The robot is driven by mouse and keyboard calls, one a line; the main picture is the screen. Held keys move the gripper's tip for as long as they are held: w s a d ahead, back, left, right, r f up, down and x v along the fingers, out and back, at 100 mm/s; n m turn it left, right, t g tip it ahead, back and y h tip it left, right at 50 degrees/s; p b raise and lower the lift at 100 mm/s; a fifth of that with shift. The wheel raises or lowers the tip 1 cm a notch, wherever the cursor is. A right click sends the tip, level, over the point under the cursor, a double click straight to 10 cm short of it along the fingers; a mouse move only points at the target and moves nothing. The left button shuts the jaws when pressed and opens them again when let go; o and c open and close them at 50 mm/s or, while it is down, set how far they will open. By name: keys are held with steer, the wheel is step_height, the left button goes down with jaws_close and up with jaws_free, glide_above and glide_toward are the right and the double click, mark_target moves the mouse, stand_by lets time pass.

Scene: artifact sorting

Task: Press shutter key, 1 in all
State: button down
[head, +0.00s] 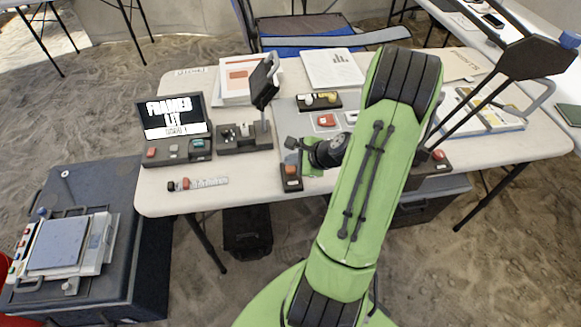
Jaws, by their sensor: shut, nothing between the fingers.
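A dark console (178,158) with a lit screen (170,115) stands at the table's left; the screen reads "FRAMED LIT" with a smaller line below. A small dark block with an orange key (290,170) sits near the front edge. I cannot read which key is the shutter key. My gripper (291,143) is shut and empty, pointing left just above and behind the orange-key block. My arm hides part of the table to its right.
A dark stand with a tilted head (264,82) rises behind my gripper. A red button (326,120) and a dark tray (318,102) lie farther back. A scale bar (200,183) lies at the front left. Papers (333,68) and a dark lamp frame (535,57) are around.

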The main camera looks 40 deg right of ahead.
mark_target(293, 170)
stand_by(0.3)
steer(key=shift+f+b, duration=0.35)
steer(key=shift+f, duration=0.05)
steer(key=shift+f+b, duration=0.3)
steer(key=shift+f, duration=0.15)
stand_by(0.5)
steer(key=shift+r+p, duration=0.8)
steer(key=shift+r, duration=0.1)
steer(key=shift+r, duration=0.1)
step_height(293, 170, up, 5)
steer(key=p, duration=0.4)
steer(key=shift+p, duration=0.35)
